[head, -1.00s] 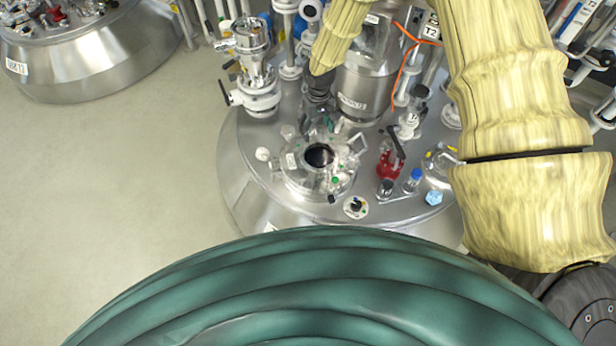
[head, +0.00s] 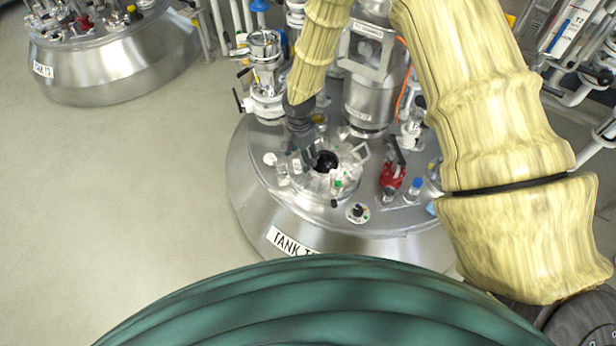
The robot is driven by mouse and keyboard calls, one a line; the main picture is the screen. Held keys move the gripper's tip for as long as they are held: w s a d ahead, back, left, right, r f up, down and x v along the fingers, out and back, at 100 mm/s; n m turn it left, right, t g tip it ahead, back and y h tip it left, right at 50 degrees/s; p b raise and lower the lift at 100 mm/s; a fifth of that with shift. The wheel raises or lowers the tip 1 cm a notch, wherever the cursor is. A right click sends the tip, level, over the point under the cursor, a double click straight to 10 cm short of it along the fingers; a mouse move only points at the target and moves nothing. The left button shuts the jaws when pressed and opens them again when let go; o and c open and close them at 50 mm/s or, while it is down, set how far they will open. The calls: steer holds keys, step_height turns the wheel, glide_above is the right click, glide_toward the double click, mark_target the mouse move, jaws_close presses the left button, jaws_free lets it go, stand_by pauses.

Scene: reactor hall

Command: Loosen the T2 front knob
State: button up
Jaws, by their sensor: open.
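The steel tank labelled TANK T2 (head: 340,240) stands in the middle of the head view; the end of its label is cut off by my green body cover. On its lid is a round port (head: 326,162) with a dark centre, ringed by clear and metallic clamps or knobs. A small green-marked part (head: 338,184) sits at the port's front edge, with a small black tip below it. I cannot tell which of these is the front knob. My gripper (head: 301,122) is dark and points down at the back left of the port. Its fingertips are small and partly blend into the fittings.
A red-handled valve (head: 392,176) and a blue-capped bottle (head: 416,186) stand right of the port. A steel cylinder (head: 366,104) rises behind it, and a valve column (head: 265,85) stands at the back left. Another tank (head: 110,60) is at the far left. Floor between is clear.

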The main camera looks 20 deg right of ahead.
mark_target(304, 177)
steer(key=shift+s+d+f+p, duration=0.1)
steer(key=shift+d+f+p, duration=0.15)
steer(key=shift+f, duration=1.55)
steer(key=shift+d+f+p, duration=0.1)
steer(key=shift+f+p, duration=0.15)
steer(key=shift+f, duration=1.55)
steer(key=shift+s+d+f+p, duration=0.1)
steer(key=shift+d+f+p, duration=0.15)
steer(key=shift+f, duration=1.55)
